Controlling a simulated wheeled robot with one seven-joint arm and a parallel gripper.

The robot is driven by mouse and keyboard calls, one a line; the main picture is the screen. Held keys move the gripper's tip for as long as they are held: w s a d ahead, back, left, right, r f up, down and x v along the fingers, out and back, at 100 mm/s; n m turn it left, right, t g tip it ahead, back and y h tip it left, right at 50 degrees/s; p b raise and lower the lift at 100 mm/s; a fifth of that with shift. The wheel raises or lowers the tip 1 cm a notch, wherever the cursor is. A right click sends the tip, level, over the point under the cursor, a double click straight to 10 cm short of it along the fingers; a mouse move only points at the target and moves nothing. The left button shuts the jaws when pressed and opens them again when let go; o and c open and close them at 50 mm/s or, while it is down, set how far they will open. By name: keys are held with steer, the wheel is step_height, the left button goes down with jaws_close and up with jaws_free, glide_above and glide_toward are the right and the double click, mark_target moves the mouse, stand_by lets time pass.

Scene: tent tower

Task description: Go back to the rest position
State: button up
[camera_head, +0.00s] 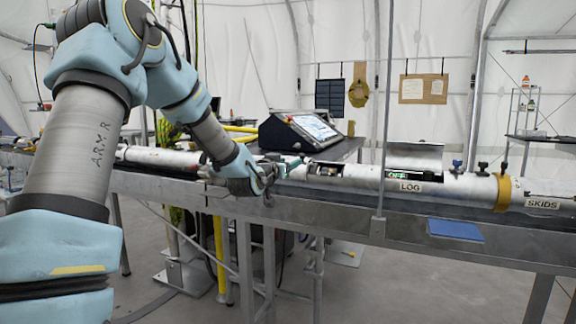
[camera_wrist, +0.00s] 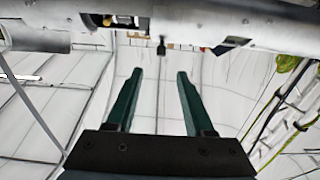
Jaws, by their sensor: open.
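My gripper (camera_wrist: 160,80) shows in the wrist view with its two dark green fingers apart and nothing between them. A long white tube (camera_wrist: 200,18) crosses the top of that view, beyond the fingertips. In the head view my gripper (camera_head: 290,166) is beside the same tube (camera_head: 360,178), at the near side of the rail. I cannot tell whether it touches the tube. My arm reaches in from the left, bent at the elbow.
A thin upright pole (camera_head: 383,110) rises near the LOG section. A blue pad (camera_head: 455,230) sits at the front.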

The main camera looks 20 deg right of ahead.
stand_by(0.3)
steer(key=s+a+f+n+g+y+p, duration=0.2)
steer(key=s+a+f+g+y+p, duration=0.15)
steer(key=a, duration=0.65)
steer(key=s+a+f+n+g+y+p, duration=0.1)
steer(key=s+a+f+g+y+p, duration=0.25)
steer(key=a, duration=0.65)
steer(key=s+a+n+g+y+p, duration=0.1)
steer(key=s+a+n+g+y, duration=0.1)
steer(key=s+a, duration=0.5)
steer(key=s+a+f+n+g+y+p, duration=0.1)
steer(key=s+a+n+g+y+p, duration=0.1)
steer(key=s+a, duration=0.6)
steer(key=s+y, duration=0.1)
steer(key=s, duration=0.4)
steer(key=shift+s+f+g, duration=0.2)
steer(key=shift+s+g, duration=0.05)
steer(key=shift+g, duration=0.05)
